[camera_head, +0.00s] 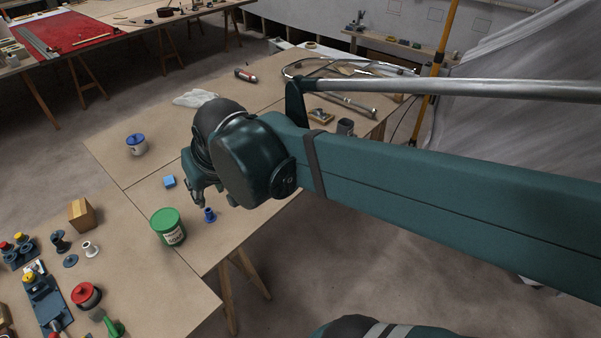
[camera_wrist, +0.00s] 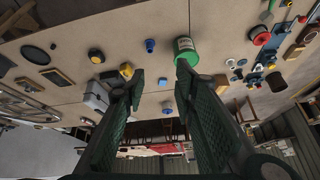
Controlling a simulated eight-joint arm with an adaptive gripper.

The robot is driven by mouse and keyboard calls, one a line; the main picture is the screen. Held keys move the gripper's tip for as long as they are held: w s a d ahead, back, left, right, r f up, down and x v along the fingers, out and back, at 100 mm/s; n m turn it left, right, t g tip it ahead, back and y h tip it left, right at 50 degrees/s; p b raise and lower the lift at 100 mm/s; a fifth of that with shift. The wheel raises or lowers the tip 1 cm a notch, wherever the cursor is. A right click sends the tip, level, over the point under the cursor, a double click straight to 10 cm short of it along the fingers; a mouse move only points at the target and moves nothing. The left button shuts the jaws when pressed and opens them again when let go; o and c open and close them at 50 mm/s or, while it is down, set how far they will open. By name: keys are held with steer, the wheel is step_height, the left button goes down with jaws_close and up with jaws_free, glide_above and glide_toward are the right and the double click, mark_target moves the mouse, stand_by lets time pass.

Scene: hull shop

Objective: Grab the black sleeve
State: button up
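A dark, upright, hollow-looking cylinder (camera_head: 345,127), which looks like the black sleeve, stands near the right edge of the middle table, beyond my arm. In the wrist view a dark round piece (camera_wrist: 35,55), apparently the same thing, lies at the far left, well away from my fingers. My gripper (camera_head: 203,192) hangs over the table near the blue and green things, left of and apart from the sleeve. In the wrist view my gripper (camera_wrist: 160,72) has its two fingers spread wide with nothing between them.
A wooden block (camera_head: 320,116) sits beside the sleeve. A green tub (camera_head: 168,227), a blue bottle (camera_head: 209,215), a blue cube (camera_head: 169,182) and a blue-lidded jar (camera_head: 136,145) stand around my gripper. Hoses and metal tubes (camera_head: 345,98) lie behind the sleeve.

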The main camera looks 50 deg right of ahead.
steer(key=w+d+f+m+g, duration=0.1)
steer(key=w+d+f+m, duration=0.1)
steer(key=w+d, duration=0.45)
steer(key=w+d+f+m+g+b, duration=0.1)
steer(key=w+d+f+m, duration=0.2)
steer(key=d, duration=0.6)
steer(key=w+d+f+m+g, duration=0.1)
steer(key=w+d+f+m, duration=0.1)
steer(key=w+d, duration=0.35)
steer(key=d+f+m+g, duration=0.1)
steer(key=d+f+m, duration=0.1)
steer(key=d+f, duration=0.4)
steer(key=s+d+f+m+g, duration=0.1)
steer(key=d+f+m, duration=0.1)
steer(key=d+f, duration=0.5)
steer(key=d+f+m+g+b, duration=0.1)
steer(key=d+f+m, duration=0.2)
steer(key=d+f, duration=0.4)
steer(key=shift+s+d+f+y, duration=0.1)
steer(key=shift+d+y, duration=0.05)
steer(key=shift+d, duration=1.85)
steer(key=shift+s+d+y, duration=0.1)
steer(key=shift+d+y, duration=0.05)
steer(key=shift+d, duration=1.8)
steer(key=shift+s+d+f, duration=0.1)
steer(key=shift+d+f, duration=0.1)
steer(key=shift+f, duration=1.3)
